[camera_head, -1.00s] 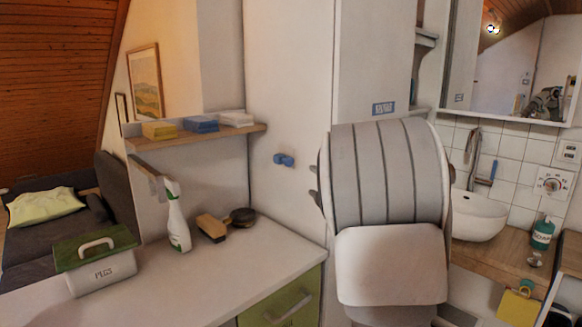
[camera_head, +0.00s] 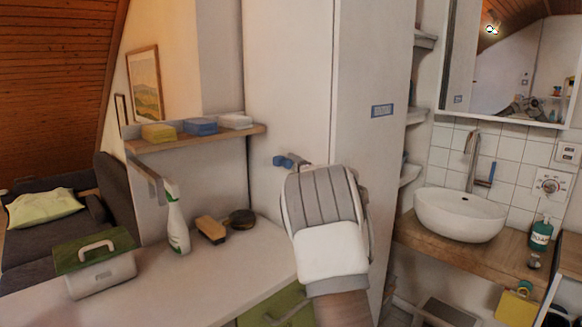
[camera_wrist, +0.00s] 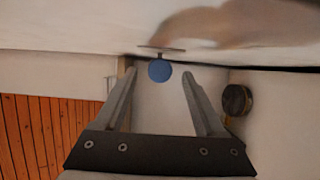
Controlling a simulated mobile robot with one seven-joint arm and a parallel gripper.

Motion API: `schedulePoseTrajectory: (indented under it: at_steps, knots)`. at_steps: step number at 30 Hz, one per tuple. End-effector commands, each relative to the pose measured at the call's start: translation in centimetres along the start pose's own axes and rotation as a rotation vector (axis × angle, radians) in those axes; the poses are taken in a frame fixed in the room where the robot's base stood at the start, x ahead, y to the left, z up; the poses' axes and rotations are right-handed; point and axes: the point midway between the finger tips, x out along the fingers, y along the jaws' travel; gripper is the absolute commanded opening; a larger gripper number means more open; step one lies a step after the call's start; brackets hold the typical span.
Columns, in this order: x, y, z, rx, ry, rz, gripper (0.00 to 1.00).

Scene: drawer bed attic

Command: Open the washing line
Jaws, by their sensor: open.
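A small blue knob (camera_head: 284,161) sticks out from the white wall panel in the head view. In the wrist view the round blue knob (camera_wrist: 159,71) shows between the fingertips, with a thin bar behind it at the wall. No stretched line is visible. My gripper (camera_wrist: 158,77) is open, with one finger on each side of the knob as seen from the wrist; I cannot tell whether they touch it. In the head view my wrist and arm hide most of the gripper, just right of the knob.
The white counter (camera_head: 190,277) below holds a spray bottle (camera_head: 175,220), a brush (camera_head: 211,229), a dark round item (camera_head: 242,219) and a green-lidded box (camera_head: 95,262). A shelf with sponges (camera_head: 200,127) juts out left of the knob. A sink (camera_head: 460,214) stands at the right.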

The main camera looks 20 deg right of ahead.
Motion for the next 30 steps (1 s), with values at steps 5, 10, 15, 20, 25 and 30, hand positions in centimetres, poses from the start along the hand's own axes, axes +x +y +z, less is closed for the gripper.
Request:
schedulePoseTrajectory:
  at_steps: [5,10,15,20,25,30]
  knots:
    - [1.2,0.0,0.0,-0.001,0.001,0.0,0.71]
    - [1.6,0.0,0.0,0.001,0.0,0.0,0.71]
    - [1.6,0.0,0.0,0.001,0.0,0.0,0.71]
    - [1.5,0.0,0.0,0.0,0.0,0.0,0.5]
    - [1.5,0.0,0.0,0.0,0.0,0.0,0.19]
    - [1.5,0.0,0.0,0.0,0.0,0.0,0.0]
